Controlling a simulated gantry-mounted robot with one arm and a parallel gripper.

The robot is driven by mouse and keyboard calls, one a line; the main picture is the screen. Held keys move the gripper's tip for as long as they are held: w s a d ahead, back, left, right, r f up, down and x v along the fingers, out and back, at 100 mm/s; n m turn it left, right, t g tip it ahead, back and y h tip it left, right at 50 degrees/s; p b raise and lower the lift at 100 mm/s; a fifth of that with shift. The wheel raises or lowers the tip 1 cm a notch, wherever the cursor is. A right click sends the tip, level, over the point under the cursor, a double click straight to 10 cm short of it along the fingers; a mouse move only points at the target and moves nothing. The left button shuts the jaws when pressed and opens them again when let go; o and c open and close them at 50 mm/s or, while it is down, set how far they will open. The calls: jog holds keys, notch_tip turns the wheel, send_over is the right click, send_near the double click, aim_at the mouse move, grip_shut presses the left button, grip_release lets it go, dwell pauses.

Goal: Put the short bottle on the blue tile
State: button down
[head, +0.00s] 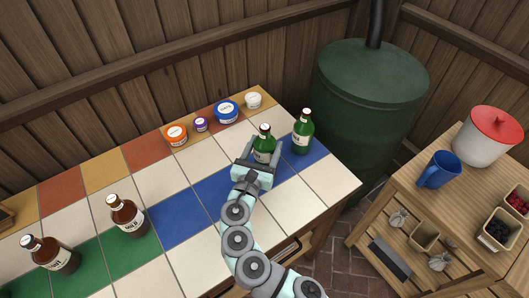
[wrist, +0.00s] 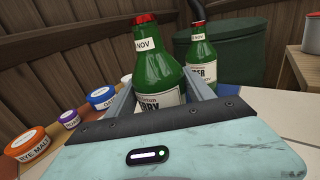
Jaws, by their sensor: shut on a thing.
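My gripper (head: 262,157) is shut on a green bottle (head: 264,142) with a red cap, upright over the tiled counter. This bottle also fills the middle of the wrist view (wrist: 160,75), its lower part hidden behind my gripper. It looks shorter than the other green bottle (head: 303,133), which stands close by on its right and shows behind it in the wrist view (wrist: 203,53). A row of blue tiles (head: 178,222) crosses the counter, and the other green bottle stands at its right end. I cannot tell whether the held bottle touches the counter.
Orange (head: 176,135), purple (head: 200,125), blue (head: 226,111) and white (head: 253,100) tubs line the back edge. Two brown bottles (head: 127,217) (head: 50,255) stand at the left. A green barrel (head: 370,95) and a wooden cart (head: 450,200) stand beyond the counter.

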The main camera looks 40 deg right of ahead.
jog(key=shift+f, duration=0.85)
jog(key=shift+f, duration=0.15)
jog(key=shift+c, duration=1.9)
grip_release()
jog(key=shift+a, duration=0.2)
jog(key=p+v, duration=0.2)
jog(key=v, duration=0.9)
jog(key=shift+s+a, duration=0.25)
